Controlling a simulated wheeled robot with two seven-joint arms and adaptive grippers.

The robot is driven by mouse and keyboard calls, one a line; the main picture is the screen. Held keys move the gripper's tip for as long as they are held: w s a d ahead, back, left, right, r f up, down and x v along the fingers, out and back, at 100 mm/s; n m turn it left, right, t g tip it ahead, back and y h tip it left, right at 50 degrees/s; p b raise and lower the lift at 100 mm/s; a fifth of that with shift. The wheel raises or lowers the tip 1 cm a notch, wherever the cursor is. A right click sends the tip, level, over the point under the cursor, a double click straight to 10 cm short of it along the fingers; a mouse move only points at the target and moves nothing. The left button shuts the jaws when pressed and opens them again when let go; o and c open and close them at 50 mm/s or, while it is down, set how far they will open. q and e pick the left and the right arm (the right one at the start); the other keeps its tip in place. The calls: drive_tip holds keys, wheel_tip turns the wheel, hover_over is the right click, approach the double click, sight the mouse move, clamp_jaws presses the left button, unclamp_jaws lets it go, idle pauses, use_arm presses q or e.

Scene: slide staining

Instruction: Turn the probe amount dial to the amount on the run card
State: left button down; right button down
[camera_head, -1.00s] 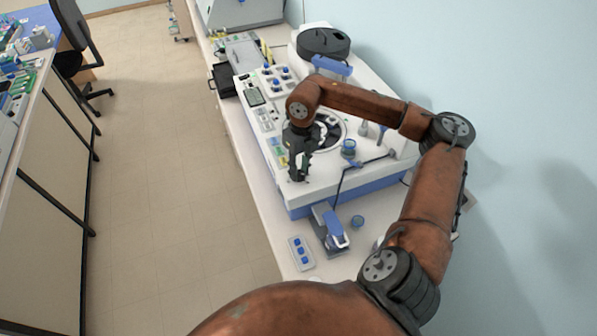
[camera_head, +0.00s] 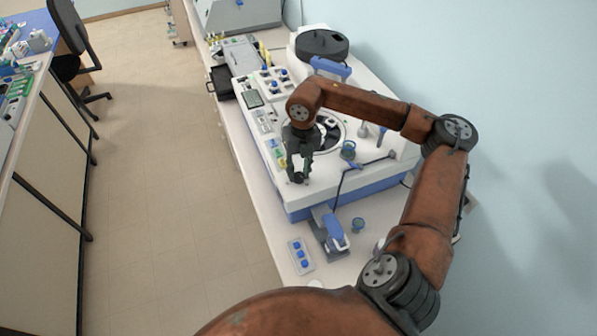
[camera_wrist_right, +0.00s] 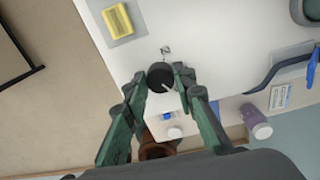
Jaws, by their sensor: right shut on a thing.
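The probe amount dial (camera_wrist_right: 159,78) is a dark round knob with a pale pointer line, on the white top of the staining machine (camera_head: 345,190). It shows between my right fingertips in the right wrist view. My right gripper (camera_wrist_right: 160,82) is shut on the dial, one green-and-dark finger on each side. In the head view my right gripper (camera_head: 299,176) points down at the machine's front left part and hides the dial. I cannot read the amount that the pointer marks. No run card can be made out. My left gripper is not in view.
A yellow block (camera_wrist_right: 118,20) sits in a grey recess near the dial. A blue-capped jar (camera_head: 348,150) and a thin black arm (camera_head: 345,178) stand on the machine. A tray with blue knobs (camera_head: 301,256) lies in front. Floor is clear at left.

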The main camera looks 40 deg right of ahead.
sight(301, 174)
drive_tip(key=shift+w+r, duration=0.1)
drive_tip(key=c, duration=1.6)
unclamp_jaws()
wheel_tip(301, 174, up, 12)
drive_tip(key=shift+s+d, duration=0.2)
drive_tip(key=shift+d, duration=0.1)
drive_tip(key=shift+f, duration=0.2)
